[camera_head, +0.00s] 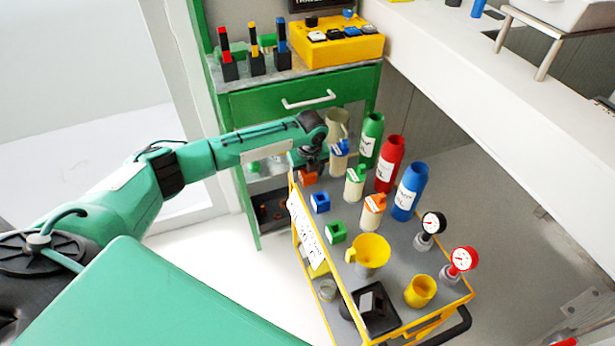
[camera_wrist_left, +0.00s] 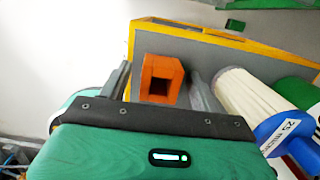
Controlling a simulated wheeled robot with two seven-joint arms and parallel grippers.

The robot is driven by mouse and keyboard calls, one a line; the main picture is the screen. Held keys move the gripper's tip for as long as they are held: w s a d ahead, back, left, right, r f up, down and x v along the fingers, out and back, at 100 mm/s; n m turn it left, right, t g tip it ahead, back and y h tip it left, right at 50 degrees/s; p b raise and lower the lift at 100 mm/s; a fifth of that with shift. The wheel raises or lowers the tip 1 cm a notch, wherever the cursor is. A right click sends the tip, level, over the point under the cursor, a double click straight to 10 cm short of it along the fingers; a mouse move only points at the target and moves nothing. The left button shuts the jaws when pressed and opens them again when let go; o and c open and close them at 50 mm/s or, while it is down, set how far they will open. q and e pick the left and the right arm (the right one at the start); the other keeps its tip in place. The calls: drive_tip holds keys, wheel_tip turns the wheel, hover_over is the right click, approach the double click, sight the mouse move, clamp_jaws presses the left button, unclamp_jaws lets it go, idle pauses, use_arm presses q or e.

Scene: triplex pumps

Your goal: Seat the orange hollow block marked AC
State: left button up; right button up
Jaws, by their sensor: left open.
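The orange hollow block (camera_head: 308,178) stands at the far left corner of the cart's grey top. In the left wrist view the orange block (camera_wrist_left: 174,64) shows its dark square opening, and no AC mark is readable. My left gripper (camera_head: 311,163) is over that corner, right at the block. In the left wrist view its two fingers stand apart on either side of the block, with a gap visible at the right finger; the fingers do not clearly touch it. The gripper partly hides the block in the head view. My right gripper is not in view.
A white cylinder with a blue cap (camera_head: 340,148) stands close beside the gripper. Blue (camera_head: 320,202) and green (camera_head: 335,233) hollow blocks stand along the cart's left edge. Green, red (camera_head: 390,165) and blue bottles, a yellow funnel (camera_head: 370,251) and gauges occupy the cart. A green cabinet (camera_head: 270,103) stands behind.

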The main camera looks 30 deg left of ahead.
use_arm(q)
drive_tip(key=c, duration=1.2)
